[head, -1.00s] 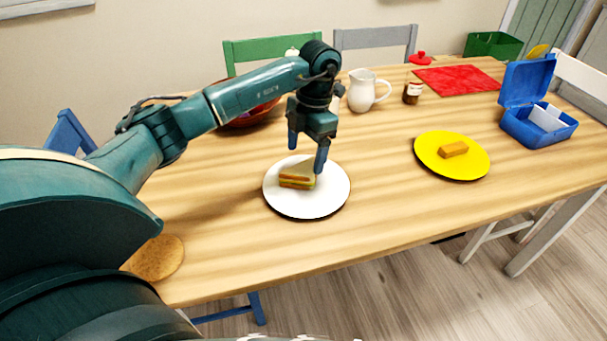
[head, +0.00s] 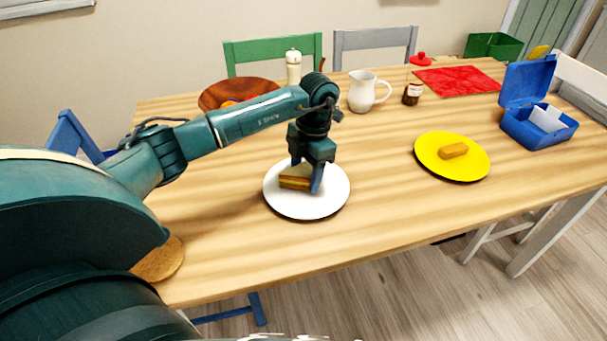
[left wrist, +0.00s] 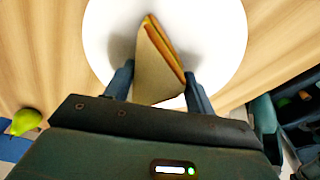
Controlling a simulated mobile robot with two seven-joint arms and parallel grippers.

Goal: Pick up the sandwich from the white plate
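The sandwich (head: 294,183), a cut wedge with coloured filling along its side, is on the white plate (head: 334,196) near the table's front edge. My left gripper (head: 306,174) is down at the plate with one finger on each side of the sandwich. In the left wrist view the sandwich (left wrist: 155,72) fills the space between the fingers (left wrist: 158,82), which lie against its sides. I see no clear lift off the plate (left wrist: 103,38). The lower part of the sandwich is partly hidden by the near finger. My right gripper is not in view.
A white jug (head: 362,93), a small jar (head: 412,94) and a brown bowl (head: 215,99) stand behind. The wood between the plates is clear.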

